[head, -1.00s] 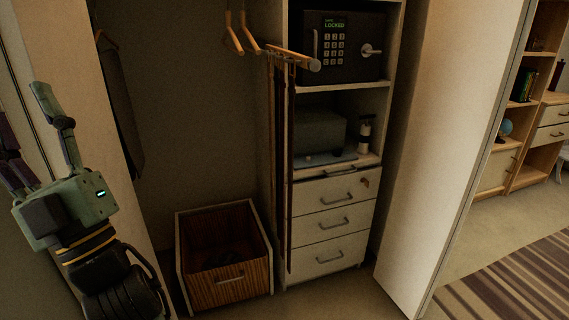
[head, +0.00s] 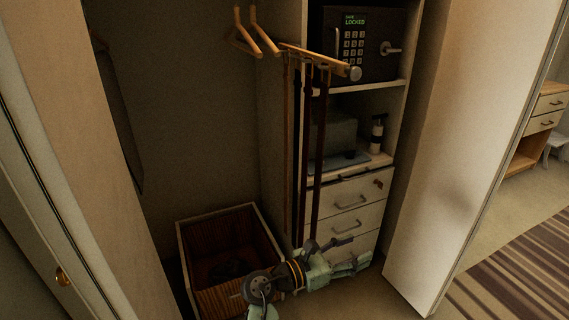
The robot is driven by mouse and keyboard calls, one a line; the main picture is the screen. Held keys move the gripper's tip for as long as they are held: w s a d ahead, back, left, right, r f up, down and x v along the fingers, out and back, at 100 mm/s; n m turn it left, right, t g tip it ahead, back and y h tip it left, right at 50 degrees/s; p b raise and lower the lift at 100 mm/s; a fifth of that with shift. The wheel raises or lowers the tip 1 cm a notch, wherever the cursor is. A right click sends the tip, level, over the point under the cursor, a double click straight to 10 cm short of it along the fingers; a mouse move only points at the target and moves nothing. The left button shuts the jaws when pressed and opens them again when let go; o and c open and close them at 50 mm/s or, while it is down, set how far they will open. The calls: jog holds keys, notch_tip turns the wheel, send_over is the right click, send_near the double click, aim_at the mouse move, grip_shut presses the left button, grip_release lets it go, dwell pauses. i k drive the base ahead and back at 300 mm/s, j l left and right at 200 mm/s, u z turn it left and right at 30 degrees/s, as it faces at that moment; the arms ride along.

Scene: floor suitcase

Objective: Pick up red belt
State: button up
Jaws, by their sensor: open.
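Several long, thin belts hang straight down from a wooden rack (head: 325,60) in the middle of the head view. The rightmost belt (head: 319,145) looks dark reddish brown; in this dim light I cannot tell for certain which one is red. Another dark belt (head: 306,130) hangs just left of it, with a tan one (head: 288,150) farther left. My gripper (head: 360,254) is open and empty, low in front of the drawers. It points right, near the belts' lower ends, and my wrist hides part of that area.
A drawer unit (head: 345,195) stands behind the belts, with a locked safe (head: 365,45) above. An open wooden box (head: 207,295) sits on the floor at left. Wooden hangers (head: 250,40) hang at upper left. A pale door panel (head: 465,150) bounds the right side.

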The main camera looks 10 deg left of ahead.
aim_at(308, 90)
jog(key=i+j, duration=0.15)
jog(key=j, duration=0.25)
jog(key=i+j, duration=0.2)
jog(key=j, duration=0.2)
jog(key=i+j, duration=0.15)
jog(key=j, duration=0.2)
